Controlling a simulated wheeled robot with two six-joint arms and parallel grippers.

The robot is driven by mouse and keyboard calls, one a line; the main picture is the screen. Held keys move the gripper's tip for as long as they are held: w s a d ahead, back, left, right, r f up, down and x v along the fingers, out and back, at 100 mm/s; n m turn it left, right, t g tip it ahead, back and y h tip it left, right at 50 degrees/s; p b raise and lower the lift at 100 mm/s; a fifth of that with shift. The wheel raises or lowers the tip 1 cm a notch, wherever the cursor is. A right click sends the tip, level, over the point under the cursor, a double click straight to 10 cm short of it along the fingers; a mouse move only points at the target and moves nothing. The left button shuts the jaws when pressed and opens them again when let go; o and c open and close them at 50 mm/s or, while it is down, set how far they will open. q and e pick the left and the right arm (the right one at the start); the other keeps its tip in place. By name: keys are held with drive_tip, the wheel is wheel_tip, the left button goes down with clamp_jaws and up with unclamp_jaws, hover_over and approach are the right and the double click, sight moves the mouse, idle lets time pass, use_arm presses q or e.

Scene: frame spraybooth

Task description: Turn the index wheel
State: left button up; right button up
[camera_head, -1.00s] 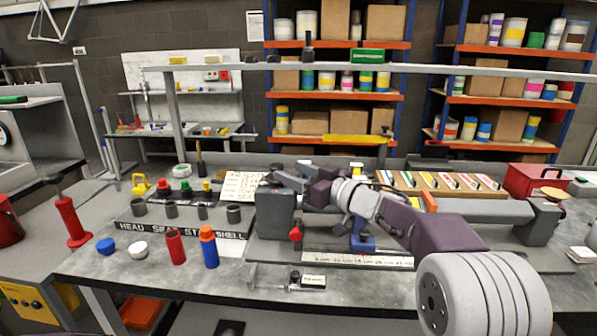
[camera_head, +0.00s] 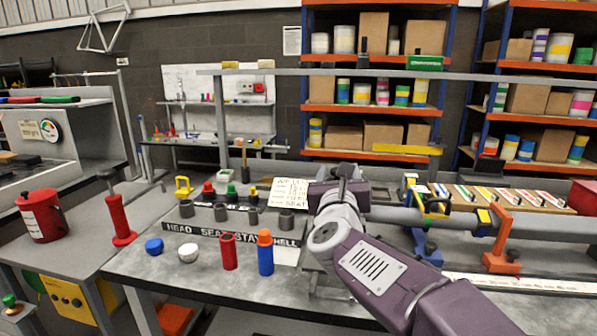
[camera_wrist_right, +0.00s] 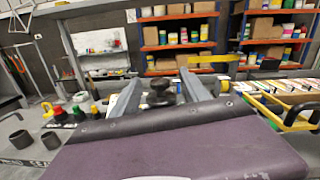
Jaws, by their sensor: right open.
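My right arm reaches in from the lower right in the head view, with its purple gripper (camera_head: 343,184) over the left end of the grey tube fixture on the bench. In the right wrist view the two grey fingers are apart. A dark round knob on a short stem (camera_wrist_right: 159,94) shows between them; I cannot tell whether they touch it. It also rises just beyond the gripper in the head view (camera_head: 345,170). I cannot tell whether it is the index wheel. My gripper and arm hide most of the fixture's grey end block. My left gripper is out of view.
A blue clamp (camera_head: 425,246) and an orange clamp (camera_head: 499,245) stand along the tube on the right. A red cylinder (camera_head: 228,252) and a blue bottle with an orange cap (camera_head: 265,254) stand left of my arm. Grey cups (camera_head: 220,212) stand behind the label strip.

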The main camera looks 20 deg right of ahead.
drive_tip(key=shift+m+g, duration=0.3)
drive_tip(key=shift+m, duration=0.6)
drive_tip(key=x, duration=0.3)
drive_tip(key=f+x, duration=0.1)
drive_tip(key=x, duration=0.4)
drive_tip(key=shift+w+f, duration=0.3)
drive_tip(key=shift+w, duration=0.05)
